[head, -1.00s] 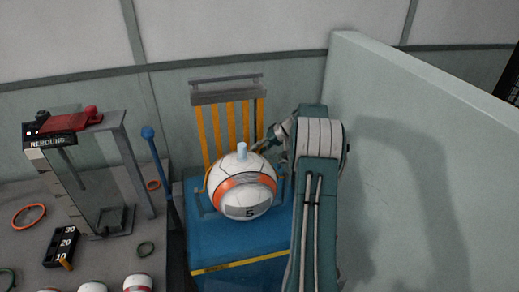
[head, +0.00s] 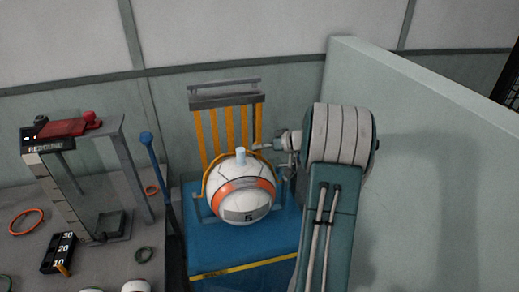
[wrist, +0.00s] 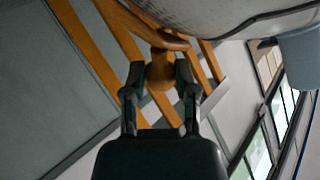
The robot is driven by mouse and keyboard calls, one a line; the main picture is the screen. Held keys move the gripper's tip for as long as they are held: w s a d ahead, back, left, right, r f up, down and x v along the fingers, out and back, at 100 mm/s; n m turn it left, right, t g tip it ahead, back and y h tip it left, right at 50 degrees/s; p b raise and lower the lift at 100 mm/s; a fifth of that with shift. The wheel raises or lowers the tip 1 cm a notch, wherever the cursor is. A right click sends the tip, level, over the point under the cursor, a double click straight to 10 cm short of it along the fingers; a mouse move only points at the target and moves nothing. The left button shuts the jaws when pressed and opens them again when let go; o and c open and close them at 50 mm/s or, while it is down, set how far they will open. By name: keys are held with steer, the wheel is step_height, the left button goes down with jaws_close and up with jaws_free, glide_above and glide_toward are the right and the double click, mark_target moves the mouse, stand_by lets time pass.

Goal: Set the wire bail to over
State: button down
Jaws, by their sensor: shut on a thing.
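The wire bail (head: 208,177) is a thin orange-yellow wire that rises at the left side of the white and orange ball (head: 246,205) and curves up behind its top. Its right part is hidden by the ball and my gripper. My gripper (head: 259,148) reaches in from the right, just behind and right of the ball's top. In the wrist view my gripper (wrist: 160,73) is shut on the bail's round orange knob (wrist: 160,66), below a curved orange bar. The ball fills the top of that view, close to the fingers. A pale blue peg (head: 241,152) stands on the ball.
The ball rests on a blue base (head: 217,250) with a yellow front stripe. A rack of orange slats (head: 228,122) stands behind it. A pale partition (head: 450,150) closes off the right side. A blue post (head: 155,160) and a cluttered grey table (head: 105,262) are at the left.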

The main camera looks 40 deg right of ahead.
steer(key=s, duration=0.1)
steer(key=s+a+r+n+t, duration=0.1)
steer(key=s, duration=0.1)
steer(key=s+a+r+t, duration=0.1)
steer(key=shift+s+a+n, duration=0.15)
steer(key=shift+s+n, duration=0.25)
steer(key=shift+s+a, duration=0.3)
steer(key=shift+s, duration=0.35)
steer(key=shift+s+a, duration=0.3)
steer(key=shift+s, duration=0.35)
steer(key=shift+c, duration=1.9)
jaws_free()
steer(key=shift+s, duration=0.1)
steer(key=v, duration=1.1)
steer(key=shift+s+d+f, duration=0.15)
steer(key=shift+s, duration=0.25)
